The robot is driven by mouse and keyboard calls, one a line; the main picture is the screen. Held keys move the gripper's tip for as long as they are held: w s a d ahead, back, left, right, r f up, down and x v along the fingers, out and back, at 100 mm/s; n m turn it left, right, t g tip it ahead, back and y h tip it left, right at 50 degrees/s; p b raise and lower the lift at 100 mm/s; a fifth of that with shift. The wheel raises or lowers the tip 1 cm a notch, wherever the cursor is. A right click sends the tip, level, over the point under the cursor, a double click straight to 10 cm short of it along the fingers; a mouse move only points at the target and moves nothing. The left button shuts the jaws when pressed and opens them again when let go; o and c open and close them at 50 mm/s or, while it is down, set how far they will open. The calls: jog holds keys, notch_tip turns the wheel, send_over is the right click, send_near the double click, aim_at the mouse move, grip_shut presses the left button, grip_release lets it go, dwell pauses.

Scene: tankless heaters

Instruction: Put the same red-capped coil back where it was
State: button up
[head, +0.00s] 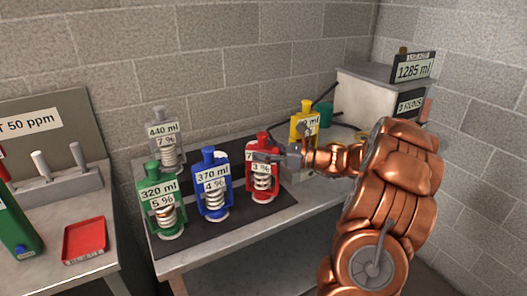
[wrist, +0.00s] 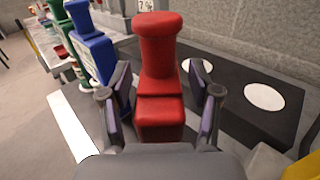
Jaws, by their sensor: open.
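The red-capped coil (head: 262,172) stands upright at the front right of the dark mat (head: 210,240) on the bench. In the wrist view the red cap (wrist: 158,75) rises between the two fingers of my gripper (wrist: 160,112). The fingers are open, one on each side, with a visible gap to the red part. Two empty white round spots (wrist: 265,97) show on the mat in the wrist view.
Blue (head: 211,185), green (head: 163,205) and grey (head: 165,140) capped coils stand to the left. A yellow-capped one (head: 303,118) stands behind my gripper. A grey box with displays (head: 375,95) is at the back right. A red tray (head: 85,241) lies on the left table.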

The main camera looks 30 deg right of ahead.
jog(key=shift+r, duration=0.1)
jog(key=b+v, duration=0.1)
jog(key=v, duration=1.1)
dwell(0.4)
